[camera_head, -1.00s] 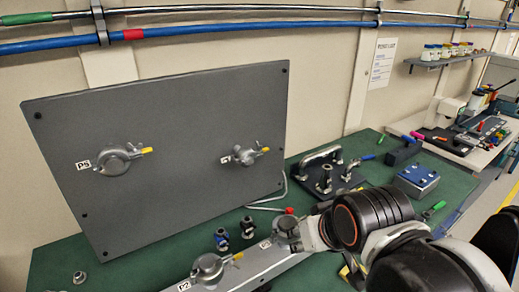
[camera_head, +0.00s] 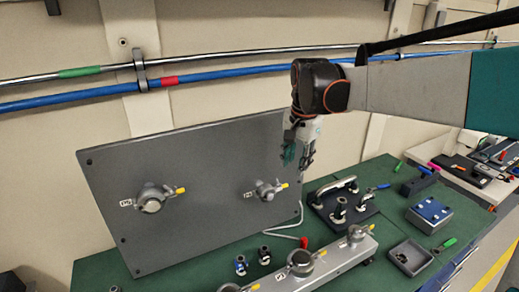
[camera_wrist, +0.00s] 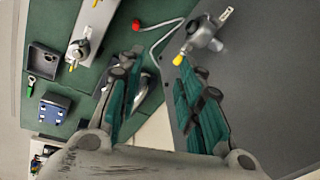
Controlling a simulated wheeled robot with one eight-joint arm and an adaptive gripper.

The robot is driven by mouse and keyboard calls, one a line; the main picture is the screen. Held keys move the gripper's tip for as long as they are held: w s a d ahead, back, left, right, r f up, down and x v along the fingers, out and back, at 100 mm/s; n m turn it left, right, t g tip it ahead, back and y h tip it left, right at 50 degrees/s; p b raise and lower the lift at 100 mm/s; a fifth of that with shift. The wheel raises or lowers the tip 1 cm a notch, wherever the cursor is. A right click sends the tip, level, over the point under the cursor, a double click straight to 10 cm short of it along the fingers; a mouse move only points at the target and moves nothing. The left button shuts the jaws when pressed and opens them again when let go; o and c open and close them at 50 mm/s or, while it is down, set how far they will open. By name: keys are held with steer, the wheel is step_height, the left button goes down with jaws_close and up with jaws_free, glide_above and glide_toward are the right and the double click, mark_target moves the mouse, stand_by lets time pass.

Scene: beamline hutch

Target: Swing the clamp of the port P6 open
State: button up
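The grey upright panel (camera_head: 200,200) carries two ports with metal clamps and yellow-tipped levers. The left port (camera_head: 151,198) has a label that seems to read P5. The right port (camera_head: 264,190), likely P6, has a label (camera_head: 247,194) too small to read surely. Its clamp looks closed, with the yellow tip (camera_head: 285,185) pointing right. In the wrist view this port (camera_wrist: 203,35) is at the upper right, its yellow tip (camera_wrist: 178,60) towards my fingers. My gripper (camera_head: 299,158) hangs above and right of the port, touching nothing. Its green fingers (camera_wrist: 160,105) are apart and empty.
A grey rail with more clamped ports (camera_head: 301,262) lies in front of the panel. A dark block with a handle (camera_head: 342,204), a blue box (camera_head: 430,214) and a grey tray (camera_head: 409,257) stand right. A bent rod with a red end (camera_head: 303,242) lies beside the panel. Pipes run along the wall.

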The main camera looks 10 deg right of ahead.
mark_target(286, 184)
steer(key=w+m+g+p, duration=0.2)
steer(key=w+m+p, duration=0.25)
steer(key=w, duration=0.55)
steer(key=f, duration=1.4)
steer(key=shift+s+d, duration=0.2)
jaws_close()
